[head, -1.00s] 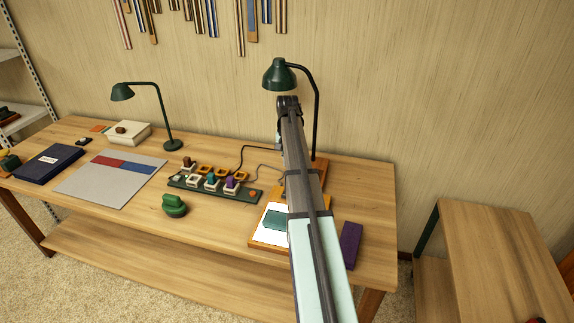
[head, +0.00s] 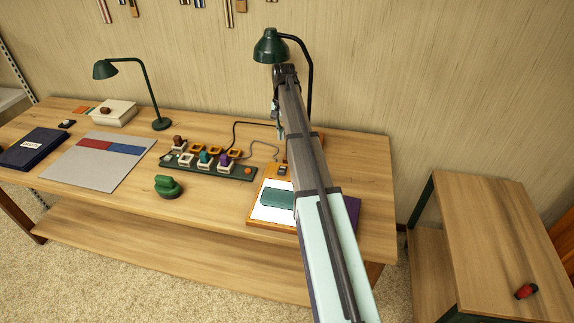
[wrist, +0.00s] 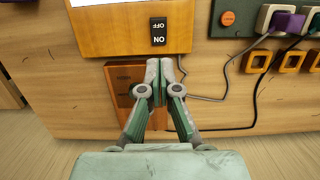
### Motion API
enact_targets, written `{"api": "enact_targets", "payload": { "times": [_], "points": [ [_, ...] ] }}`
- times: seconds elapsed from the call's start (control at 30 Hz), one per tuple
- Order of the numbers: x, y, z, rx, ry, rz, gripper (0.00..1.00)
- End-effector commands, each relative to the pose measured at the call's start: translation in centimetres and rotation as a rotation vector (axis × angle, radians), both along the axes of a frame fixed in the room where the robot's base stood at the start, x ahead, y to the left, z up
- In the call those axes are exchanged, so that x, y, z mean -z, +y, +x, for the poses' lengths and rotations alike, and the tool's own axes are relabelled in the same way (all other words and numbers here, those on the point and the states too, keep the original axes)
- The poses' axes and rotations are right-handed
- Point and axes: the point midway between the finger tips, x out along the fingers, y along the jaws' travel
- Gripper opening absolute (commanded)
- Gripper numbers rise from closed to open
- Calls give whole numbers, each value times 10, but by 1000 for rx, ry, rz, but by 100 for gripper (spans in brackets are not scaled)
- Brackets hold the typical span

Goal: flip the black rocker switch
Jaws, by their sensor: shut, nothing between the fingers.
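The black rocker switch (wrist: 158,31) carries white OFF and ON lettering and sits on a wooden board (wrist: 205,35) at the top of the wrist view. In the head view it is a small dark patch (head: 283,170) at the board's back edge, left of my arm. My gripper (wrist: 162,66) is shut and empty. Its fingertips appear just below the switch in the wrist view, beside a reddish-brown block, with a visible gap to the switch. Which side of the rocker is pressed is too small to tell.
The reddish-brown block (wrist: 122,76) lies beside the fingers. A power strip (head: 215,169) with several plugs and an orange button stands left of the board, with cables behind it. A green lamp (head: 271,45) rises behind my gripper. A green object (head: 168,187) sits in front of the strip.

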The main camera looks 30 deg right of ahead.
Motion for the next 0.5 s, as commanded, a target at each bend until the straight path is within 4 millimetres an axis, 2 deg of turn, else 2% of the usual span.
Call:
{"api": "enact_targets", "payload": {
  "times": [0.27, 0.5],
  "points": [
    [5, 0, -1, 0, -1, -1, 0],
    [34, 4, -6, 0, 1, 0, 0]
  ]
}}
